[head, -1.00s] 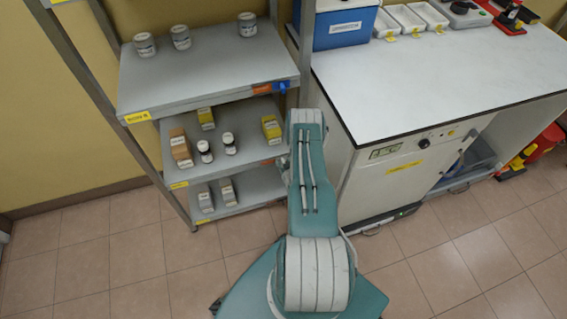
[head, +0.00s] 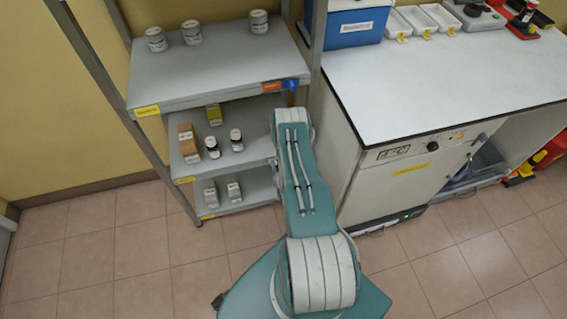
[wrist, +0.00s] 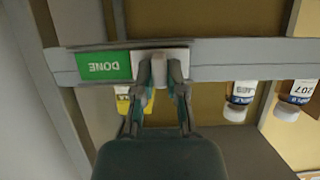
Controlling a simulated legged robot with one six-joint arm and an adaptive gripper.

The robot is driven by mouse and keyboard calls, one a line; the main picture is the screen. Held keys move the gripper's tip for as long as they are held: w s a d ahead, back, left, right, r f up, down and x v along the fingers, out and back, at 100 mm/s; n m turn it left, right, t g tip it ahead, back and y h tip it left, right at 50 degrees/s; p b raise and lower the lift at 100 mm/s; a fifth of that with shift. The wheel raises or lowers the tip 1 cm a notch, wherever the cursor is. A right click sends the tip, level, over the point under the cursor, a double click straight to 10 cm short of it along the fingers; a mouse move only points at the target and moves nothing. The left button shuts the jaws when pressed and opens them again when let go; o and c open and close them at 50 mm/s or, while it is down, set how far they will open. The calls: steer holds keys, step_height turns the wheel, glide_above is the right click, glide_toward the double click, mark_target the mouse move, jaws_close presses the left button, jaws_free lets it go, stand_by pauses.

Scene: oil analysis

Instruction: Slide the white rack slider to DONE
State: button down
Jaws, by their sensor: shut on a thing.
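In the wrist view the white rack slider (wrist: 160,75) sits on the grey rail of the rack, right beside the green DONE label (wrist: 104,66), whose lettering appears upside down. My gripper (wrist: 161,72) is shut on the slider's white knob, one finger on each side. In the head view the grey rack (head: 205,80) stands left of the bench, with an orange label (head: 272,87) and a blue patch (head: 292,84) at the right end of its top shelf edge. My arm hides the gripper and slider there.
White jars (head: 191,32) stand on the top shelf. Small bottles (head: 237,140) and boxes (head: 187,143) stand on the middle shelf, with more below. The white-topped bench (head: 440,85) is close on the right. Tiled floor (head: 140,250) is clear at left.

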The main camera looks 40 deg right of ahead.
steer(key=shift+w+a, duration=0.1)
steer(key=c, duration=0.7)
jaws_free()
steer(key=shift+a, duration=0.1)
steer(key=v, duration=1.2)
steer(key=shift+f, duration=0.1)
